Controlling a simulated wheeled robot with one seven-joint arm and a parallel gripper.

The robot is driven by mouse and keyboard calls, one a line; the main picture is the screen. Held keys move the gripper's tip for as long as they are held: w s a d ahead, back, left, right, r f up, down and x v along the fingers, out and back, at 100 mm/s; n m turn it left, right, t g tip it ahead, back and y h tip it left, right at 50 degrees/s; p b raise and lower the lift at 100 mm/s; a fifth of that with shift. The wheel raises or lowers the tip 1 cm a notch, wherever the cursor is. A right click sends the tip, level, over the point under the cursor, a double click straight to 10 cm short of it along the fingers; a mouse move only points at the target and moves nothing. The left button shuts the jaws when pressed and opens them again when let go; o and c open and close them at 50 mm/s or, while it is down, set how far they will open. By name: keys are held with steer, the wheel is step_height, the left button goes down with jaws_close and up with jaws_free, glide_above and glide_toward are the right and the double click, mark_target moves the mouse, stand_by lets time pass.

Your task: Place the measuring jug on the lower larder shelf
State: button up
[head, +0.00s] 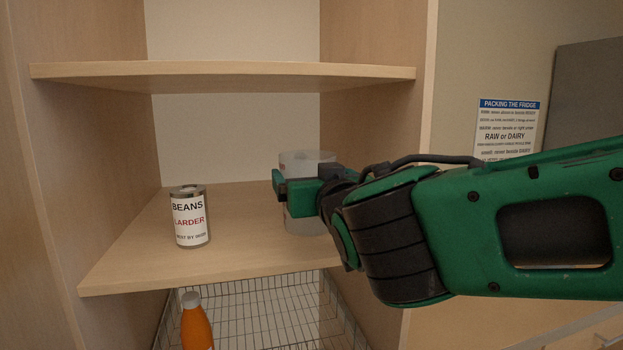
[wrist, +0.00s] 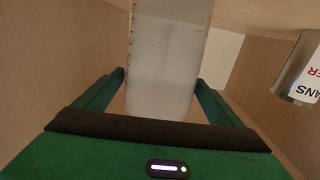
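The measuring jug (head: 300,220) is a cloudy, see-through vessel, upright at the right of the lower larder shelf (head: 140,264). Its base appears to rest on the board, but my gripper and arm hide part of it. My gripper (head: 298,184) reaches in from the right at the jug's upper part. In the wrist view the jug (wrist: 162,60) fills the space between my two fingers (wrist: 161,85). The fingertips meet its sides with no clear gap, so my gripper looks shut on it.
A beans can (head: 190,218) stands left on the same shelf; it also shows in the wrist view (wrist: 301,70). The upper shelf (head: 230,72) is empty. Below are a wire basket (head: 265,305) and an orange bottle (head: 196,325). Bare shelf lies between can and jug.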

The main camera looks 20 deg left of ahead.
steer(key=shift+o, duration=0.5)
steer(key=v, duration=1.2)
steer(key=shift+s, duration=0.1)
